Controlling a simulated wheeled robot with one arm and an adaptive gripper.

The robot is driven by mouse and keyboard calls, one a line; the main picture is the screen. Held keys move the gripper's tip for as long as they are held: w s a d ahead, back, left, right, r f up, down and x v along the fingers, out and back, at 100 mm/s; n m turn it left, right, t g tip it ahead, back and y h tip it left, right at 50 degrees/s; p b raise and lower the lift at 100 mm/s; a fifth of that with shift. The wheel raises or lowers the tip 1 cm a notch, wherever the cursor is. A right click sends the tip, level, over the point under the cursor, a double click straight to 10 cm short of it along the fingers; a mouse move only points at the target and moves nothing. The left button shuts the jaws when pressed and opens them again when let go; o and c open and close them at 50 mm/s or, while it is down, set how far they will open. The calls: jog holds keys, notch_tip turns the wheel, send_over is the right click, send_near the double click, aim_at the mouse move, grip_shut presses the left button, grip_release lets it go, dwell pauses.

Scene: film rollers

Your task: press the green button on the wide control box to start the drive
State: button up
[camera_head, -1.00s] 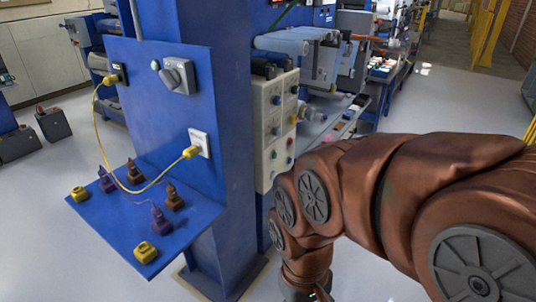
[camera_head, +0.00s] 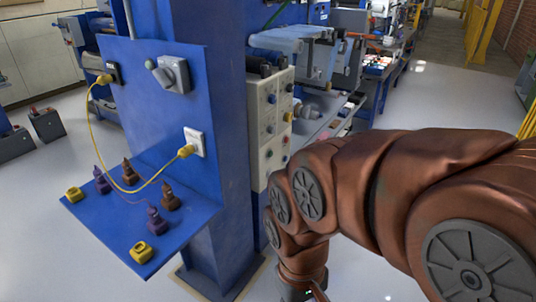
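A cream control panel (camera_head: 266,162) with several small knobs or buttons is on the right side of the blue column. I cannot make out a green button on it, and its lower right part is behind my arm. A grey switch box (camera_head: 174,75) with a rotary handle is on the blue front plate; no green button shows there either. I cannot tell which one is the wide control box. My brown arm reaches in from the right and bends down to the bottom edge.
A blue shelf (camera_head: 105,228) juts out from the column (camera_head: 222,160) with yellow, purple and brown plugs on it. A yellow cable (camera_head: 93,135) hangs between two sockets. Rollers (camera_head: 282,42) and machinery stand behind. Grey floor (camera_head: 450,95) is open at the right.

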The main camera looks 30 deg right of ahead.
grip_shut()
dwell(1.4)
